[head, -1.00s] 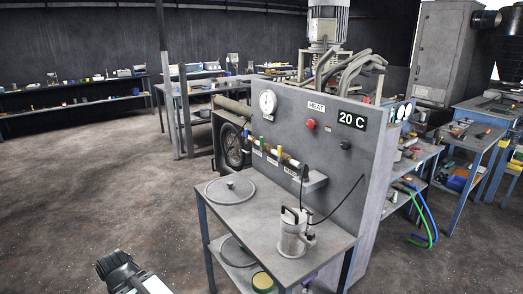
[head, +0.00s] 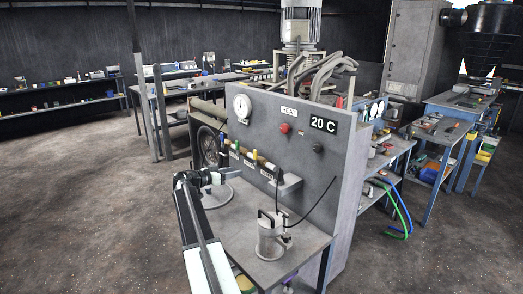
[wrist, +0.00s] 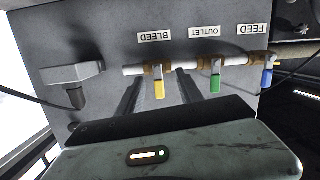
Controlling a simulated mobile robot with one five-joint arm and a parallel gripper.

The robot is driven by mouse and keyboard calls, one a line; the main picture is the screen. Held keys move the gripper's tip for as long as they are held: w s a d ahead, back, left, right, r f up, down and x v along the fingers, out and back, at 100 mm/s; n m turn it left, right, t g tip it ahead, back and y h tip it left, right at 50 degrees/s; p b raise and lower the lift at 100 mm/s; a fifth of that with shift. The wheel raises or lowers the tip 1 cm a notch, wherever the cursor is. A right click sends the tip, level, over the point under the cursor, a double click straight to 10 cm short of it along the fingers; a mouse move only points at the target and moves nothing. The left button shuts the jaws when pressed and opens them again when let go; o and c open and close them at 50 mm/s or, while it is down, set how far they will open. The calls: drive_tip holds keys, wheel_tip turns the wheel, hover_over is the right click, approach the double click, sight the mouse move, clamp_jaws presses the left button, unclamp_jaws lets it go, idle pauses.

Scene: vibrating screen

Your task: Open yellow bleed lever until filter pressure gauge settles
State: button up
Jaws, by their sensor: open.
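The yellow bleed lever (head: 255,154) sits on the pipe along the front of the grey panel. In the wrist view, which is upside down, the yellow lever (wrist: 160,92) is by the BLEED label. My gripper (head: 230,173) is open and empty, above the bench and left of the lever. In the wrist view its two dark fingers (wrist: 158,92) lie either side of the yellow lever; I see no contact. A round white gauge (head: 242,107) is on the panel, its needle too small to read.
The green outlet lever (wrist: 215,84) and blue feed lever (wrist: 267,77) are beside the yellow one. A grey box (wrist: 75,74) with a cable is on its other side. A metal pot (head: 270,238) stands on the bench (head: 305,240). A round lid (head: 218,195) lies below my gripper.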

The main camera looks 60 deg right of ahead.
sight(257, 154)
drive_tip(key=s+d+r, duration=0.1)
drive_tip(key=d, duration=0.1)
drive_tip(key=d+r+m+h, duration=0.1)
drive_tip(key=d+r, duration=0.1)
drive_tip(key=d, duration=0.1)
drive_tip(key=s+d+r+m+g+h, duration=0.1)
drive_tip(key=d+r, duration=0.1)
drive_tip(key=shift+s+d, duration=0.25)
drive_tip(key=shift+s, duration=0.1)
drive_tip(key=x, duration=0.7)
drive_tip(key=shift+s+d+f, duration=0.1)
drive_tip(key=shift+s+d, duration=0.05)
drive_tip(key=shift+d, duration=0.15)
clamp_jaws()
drive_tip(key=shift+a, duration=0.1)
